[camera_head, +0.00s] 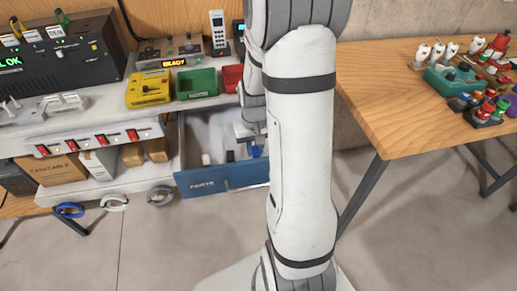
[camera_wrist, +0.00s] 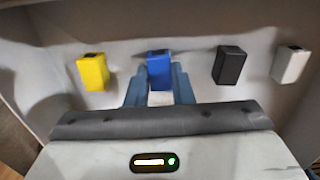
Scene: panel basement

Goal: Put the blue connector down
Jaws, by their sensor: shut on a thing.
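The blue connector (camera_wrist: 159,68) is between the two blue fingers of my gripper (camera_wrist: 160,82) in the wrist view, and the gripper is shut on it.
The drawer walls stand close around my gripper. Above the drawer, a bench holds yellow (camera_head: 148,87), green (camera_head: 196,84) and red (camera_head: 232,78) bins. A wooden table (camera_head: 390,95) with a teal box (camera_head: 455,82) and several small parts stands at the right.

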